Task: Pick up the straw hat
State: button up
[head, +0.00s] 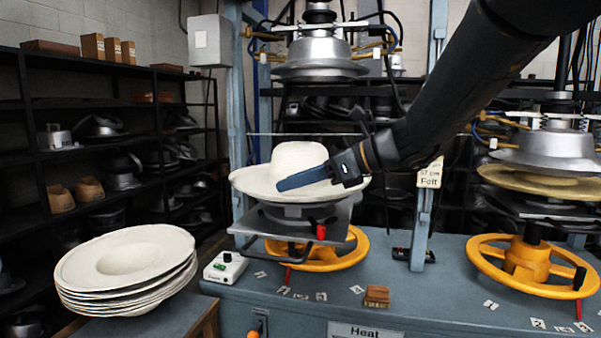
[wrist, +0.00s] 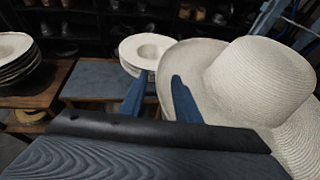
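The straw hat (head: 298,156) is cream, with a round crown and wide brim. It sits crown up on the left press's metal plate (head: 290,220). In the wrist view the hat (wrist: 262,80) fills the right side. My gripper (head: 282,185) is in front of the crown, over the brim, pointing left. In the wrist view its two blue fingers (wrist: 156,82) stand apart, and the brim's left edge shows between and behind them. I cannot tell whether either finger touches the hat. The far finger is hidden in the head view.
A stack of pale hats (head: 125,262) stands on a side table at lower left. The press head (head: 320,60) hangs above the hat. Yellow handwheels (head: 318,250), a control box (head: 225,266) and a brush (head: 377,295) are on the bench. A blue post (head: 428,220) stands right.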

jog(key=p+x, duration=0.1)
jog(key=x, duration=0.4)
jog(key=shift+s+f+p, duration=0.1)
jog(key=shift+f+p, duration=0.2)
jog(key=shift+p, duration=0.05)
